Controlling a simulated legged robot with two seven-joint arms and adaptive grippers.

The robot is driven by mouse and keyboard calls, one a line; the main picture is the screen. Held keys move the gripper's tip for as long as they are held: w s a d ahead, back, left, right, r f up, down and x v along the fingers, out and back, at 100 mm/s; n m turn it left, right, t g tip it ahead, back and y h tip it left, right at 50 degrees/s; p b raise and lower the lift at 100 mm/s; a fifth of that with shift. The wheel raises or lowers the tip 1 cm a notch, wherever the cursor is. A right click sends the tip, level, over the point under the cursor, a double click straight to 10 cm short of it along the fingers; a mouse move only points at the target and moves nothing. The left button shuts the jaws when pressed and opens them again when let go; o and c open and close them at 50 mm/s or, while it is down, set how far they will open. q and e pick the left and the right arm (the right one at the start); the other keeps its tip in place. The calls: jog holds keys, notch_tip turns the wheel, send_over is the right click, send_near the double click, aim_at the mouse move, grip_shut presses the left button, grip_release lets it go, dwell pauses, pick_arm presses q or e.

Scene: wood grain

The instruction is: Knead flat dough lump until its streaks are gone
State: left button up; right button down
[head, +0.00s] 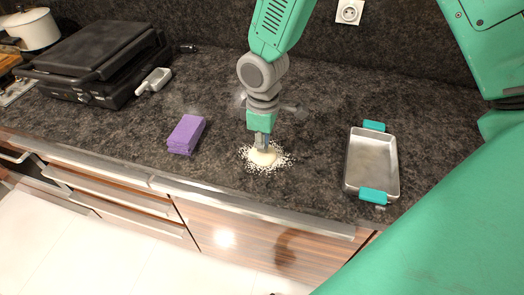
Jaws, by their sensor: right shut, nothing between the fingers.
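The dough lump (264,157) is a small pale, flattened mound on the dark counter (330,170), with white flour scattered around it. My right gripper (262,147) points straight down at the lump, shut with nothing between its fingers. Its fingertips are at the top of the dough and seem to touch it. Part of the lump is hidden behind the fingers, and streaks on it are too small to make out. My left gripper is not in view.
A purple block (187,134) lies left of the dough. A metal baking tray (372,164) with teal handles is at the right. A black grill (95,62), a small scoop (154,80) and a white pot (32,29) are at the left. Counter around the flour is clear.

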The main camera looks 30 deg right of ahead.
jog(key=shift+f+b, duration=0.4)
jog(key=shift+f, duration=0.25)
jog(key=shift+r+p, duration=0.15)
jog(key=shift+p, duration=0.25)
dwell(0.4)
jog(key=shift+f, duration=0.25)
dwell(0.8)
jog(key=shift+r+p, duration=0.1)
jog(key=shift+p, duration=0.2)
jog(key=shift+r+p, duration=0.55)
jog(key=shift+p, duration=0.1)
jog(key=shift+r, duration=0.2)
notch_tip(320, 180, up, 6)
jog(key=p, duration=0.5)
jog(key=shift+f, duration=0.2)
